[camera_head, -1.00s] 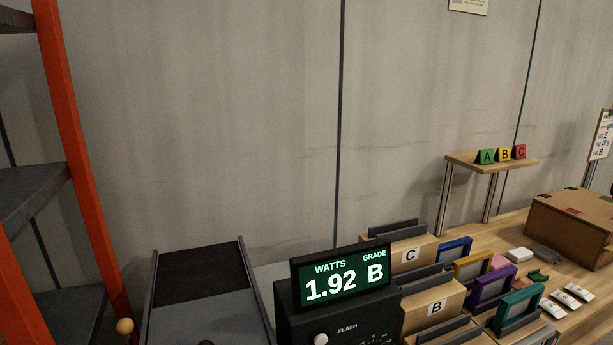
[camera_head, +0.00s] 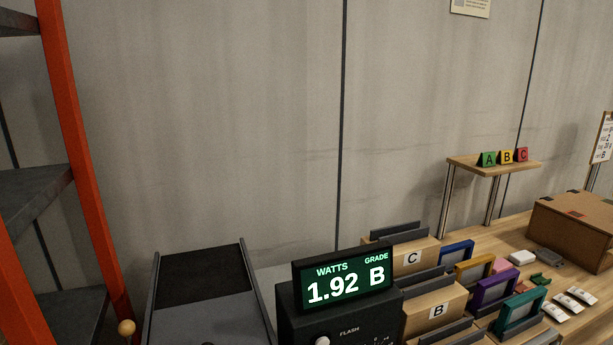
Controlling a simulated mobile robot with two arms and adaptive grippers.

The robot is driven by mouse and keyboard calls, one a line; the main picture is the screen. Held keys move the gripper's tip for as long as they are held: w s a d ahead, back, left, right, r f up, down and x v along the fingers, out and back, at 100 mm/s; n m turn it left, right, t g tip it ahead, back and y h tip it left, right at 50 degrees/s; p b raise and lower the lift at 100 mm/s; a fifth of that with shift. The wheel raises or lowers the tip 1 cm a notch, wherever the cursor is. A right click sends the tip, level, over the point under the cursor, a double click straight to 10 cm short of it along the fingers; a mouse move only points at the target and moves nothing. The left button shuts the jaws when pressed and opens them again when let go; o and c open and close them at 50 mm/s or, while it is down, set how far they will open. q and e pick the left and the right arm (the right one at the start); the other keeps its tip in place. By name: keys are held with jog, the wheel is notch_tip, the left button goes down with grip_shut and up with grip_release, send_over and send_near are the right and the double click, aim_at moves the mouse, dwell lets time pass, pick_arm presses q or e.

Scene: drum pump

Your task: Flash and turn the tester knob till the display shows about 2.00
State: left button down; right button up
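The tester (camera_head: 298,317) is a dark box at the bottom centre with a lit display (camera_head: 343,283) on top. The display reads WATTS 1.92 and GRADE B in pale green-white. A round white button (camera_head: 322,341) sits at the lower left of its front, near the word FLASH. The lower front of the tester is cut off by the picture edge, and I cannot make out the knob clearly. Neither of my grippers is in view.
Left of the tester is a dark sloped tray (camera_head: 200,276). An orange-posted shelf (camera_head: 88,210) stands at far left. To the right are bins marked C (camera_head: 412,259) and B (camera_head: 438,311), coloured frames (camera_head: 520,313), a cardboard box (camera_head: 572,232) and a small stand (camera_head: 495,166).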

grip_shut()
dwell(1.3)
